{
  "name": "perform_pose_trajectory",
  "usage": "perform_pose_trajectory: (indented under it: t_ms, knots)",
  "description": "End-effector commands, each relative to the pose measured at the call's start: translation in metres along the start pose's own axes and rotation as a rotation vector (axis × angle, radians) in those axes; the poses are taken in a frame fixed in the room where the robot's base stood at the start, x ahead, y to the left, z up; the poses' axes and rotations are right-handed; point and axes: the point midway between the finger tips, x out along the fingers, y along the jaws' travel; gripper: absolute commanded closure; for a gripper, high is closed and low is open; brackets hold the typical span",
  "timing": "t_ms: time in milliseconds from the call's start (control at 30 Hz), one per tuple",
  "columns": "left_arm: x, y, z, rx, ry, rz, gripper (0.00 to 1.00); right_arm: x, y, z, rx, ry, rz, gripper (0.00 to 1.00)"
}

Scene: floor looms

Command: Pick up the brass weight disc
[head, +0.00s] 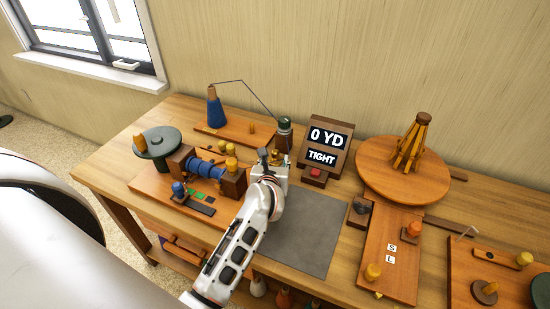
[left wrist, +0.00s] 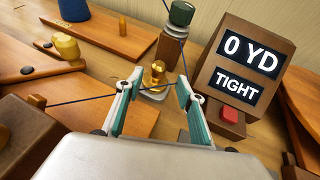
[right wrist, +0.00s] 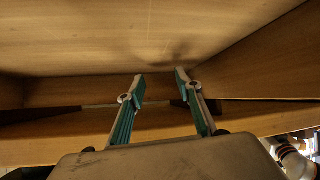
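The brass weight disc shows in the left wrist view as a small shiny brass piece with a knob (left wrist: 157,74), upright on a pale round base at the foot of a dark post. My left gripper (left wrist: 159,81) is open, its two teal-lined fingers apart on either side of the line to the brass piece. The fingertips appear short of it, and nothing is between the pads. In the head view the left gripper (head: 270,158) largely hides this spot. My right gripper (right wrist: 160,77) is open and empty, facing a wooden compartment with plain boards.
A dark-blue thread crosses close to the left fingers. A display (head: 326,146) reading "0 YD TIGHT" with a red button stands just right. A winder with a blue spool (head: 207,170) is left. The grey mat (head: 305,232) is bare.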

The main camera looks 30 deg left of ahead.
Motion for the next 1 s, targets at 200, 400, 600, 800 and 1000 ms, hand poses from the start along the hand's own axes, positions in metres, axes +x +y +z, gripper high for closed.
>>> perform_pose_trajectory:
  t_ms: [200, 400, 600, 800, 1000]
  knots:
    - [0.03, 0.004, 0.002, 0.003, -0.001, 0.002, 0.62, -0.001, 0.001, -0.002, -0.001, 0.001, 0.0, 0.65]
    - [0.049, 0.004, 0.001, 0.004, -0.001, 0.002, 0.62, 0.0, 0.0, 0.0, -0.001, 0.001, 0.0, 0.65]
    - [0.051, 0.004, 0.001, 0.004, -0.001, 0.001, 0.62, 0.0, 0.0, -0.001, 0.0, 0.002, 0.0, 0.65]
    - [0.05, 0.004, 0.001, 0.004, -0.001, 0.001, 1.0, 0.0, 0.0, -0.001, 0.0, 0.002, 0.0, 0.65]
    - [0.05, 0.004, 0.002, 0.004, -0.003, 0.001, 1.0, 0.0, 0.0, -0.001, -0.001, 0.002, 0.0, 0.65]
